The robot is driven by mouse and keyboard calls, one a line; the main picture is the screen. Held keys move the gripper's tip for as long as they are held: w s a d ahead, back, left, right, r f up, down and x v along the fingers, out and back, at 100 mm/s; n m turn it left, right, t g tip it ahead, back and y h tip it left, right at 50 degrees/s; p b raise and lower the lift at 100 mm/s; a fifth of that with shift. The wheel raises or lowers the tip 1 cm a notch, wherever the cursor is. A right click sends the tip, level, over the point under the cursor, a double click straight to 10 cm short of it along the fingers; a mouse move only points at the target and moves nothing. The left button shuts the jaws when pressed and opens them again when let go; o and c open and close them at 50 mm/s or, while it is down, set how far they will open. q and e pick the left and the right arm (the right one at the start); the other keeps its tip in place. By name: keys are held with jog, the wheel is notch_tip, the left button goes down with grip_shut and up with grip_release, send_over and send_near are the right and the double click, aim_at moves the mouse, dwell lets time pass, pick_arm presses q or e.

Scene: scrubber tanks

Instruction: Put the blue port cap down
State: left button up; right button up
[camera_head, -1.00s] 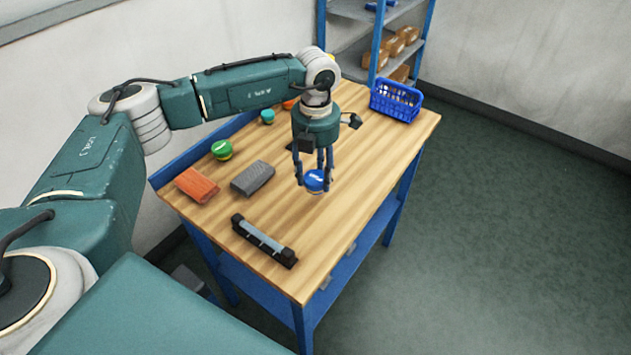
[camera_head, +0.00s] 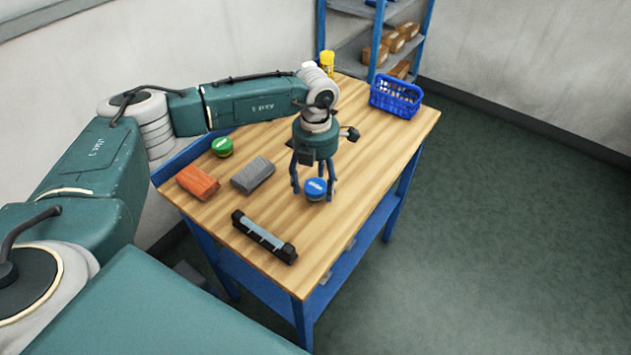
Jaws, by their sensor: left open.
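The blue port cap (camera_head: 315,187) sits on the wooden table top in the camera_head view, right of the grey block, its blue top with a white mark facing up. My left gripper (camera_head: 313,190) points down over it, with its fingers spread open around the cap. The fingers look apart from the cap's sides, though part of the contact area is hidden. My right gripper is not in view.
On the wooden table (camera_head: 350,230) are a grey block (camera_head: 253,175), a red brick (camera_head: 198,182), a green cap (camera_head: 222,147), a black-ended holder (camera_head: 264,237), a blue basket (camera_head: 396,96) and a yellow bottle (camera_head: 327,63). The table's right front is clear.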

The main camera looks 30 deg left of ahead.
aim_at(316, 185)
pick_arm(q)
jog(key=shift+r, duration=0.25)
notch_tip(316, 185, up, 12)
jog(key=b, duration=0.3)
